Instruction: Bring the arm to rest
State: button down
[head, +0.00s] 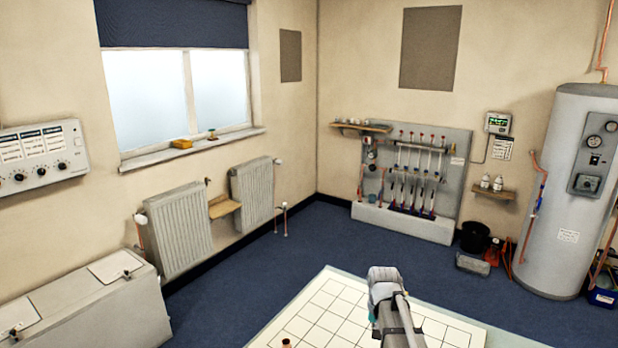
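Part of my own arm, grey with a teal patch at a joint, rises from the bottom edge in the head view, over the white tiled worktop (318,312). My gripper and its fingers do not show in this view, so I cannot see whether it holds anything. A small copper-coloured piece (286,343) stands on the worktop at the bottom edge, to the left of my arm and apart from it in the picture.
A grey cylinder (568,190) stands at the right. Blue floor lies open between.

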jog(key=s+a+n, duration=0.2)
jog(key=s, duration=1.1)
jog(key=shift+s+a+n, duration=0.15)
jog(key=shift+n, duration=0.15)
